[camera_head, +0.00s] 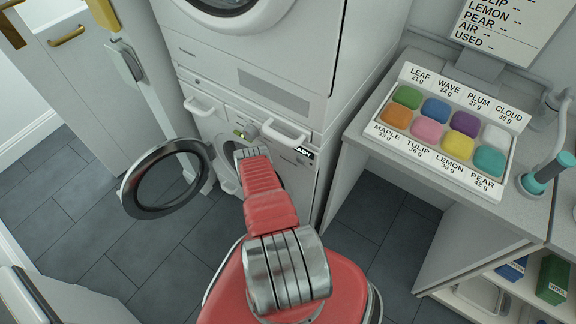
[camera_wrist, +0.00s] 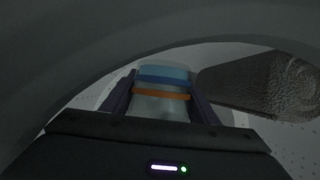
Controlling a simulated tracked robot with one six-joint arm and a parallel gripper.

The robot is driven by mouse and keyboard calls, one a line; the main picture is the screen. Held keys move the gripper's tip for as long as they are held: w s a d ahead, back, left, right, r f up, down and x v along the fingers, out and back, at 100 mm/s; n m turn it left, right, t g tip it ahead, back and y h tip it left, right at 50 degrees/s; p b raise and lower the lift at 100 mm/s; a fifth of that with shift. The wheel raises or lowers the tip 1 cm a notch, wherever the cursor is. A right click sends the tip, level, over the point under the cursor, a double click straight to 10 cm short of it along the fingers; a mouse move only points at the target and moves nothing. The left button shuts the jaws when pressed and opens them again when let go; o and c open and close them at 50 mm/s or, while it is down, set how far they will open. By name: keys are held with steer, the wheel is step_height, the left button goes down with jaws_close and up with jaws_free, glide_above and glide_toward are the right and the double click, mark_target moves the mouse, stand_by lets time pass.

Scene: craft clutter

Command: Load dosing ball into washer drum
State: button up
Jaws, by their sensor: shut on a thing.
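The dosing ball (camera_wrist: 162,76) is a clear, cup-like vessel with pale blue contents, a blue band and an orange band in the wrist view. My gripper (camera_wrist: 163,98) is shut on it, with a dark finger on each side. Around it is the grey, perforated inside of the washer drum (camera_wrist: 90,100). In the head view the lower white washer (camera_head: 302,182) has its round door (camera_head: 130,197) swung open to the left. My red arm reaches into its opening, so my gripper and the ball are hidden there. Whether the ball touches the drum is unclear.
A dark grey textured item, perhaps cloth (camera_wrist: 262,84), lies in the drum right of the ball. Another white machine (camera_head: 250,60) stands above the washer. A colour-sample tray (camera_head: 415,75) sits on the right bench (camera_head: 400,160). The tiled floor (camera_head: 75,215) at left is clear.

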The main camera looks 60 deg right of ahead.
steer(key=o, duration=1.1)
steer(key=shift+o, duration=0.2)
steer(key=shift+w, duration=0.1)
steer(key=shift+v, duration=3.4)
steer(key=shift+a, duration=0.1)
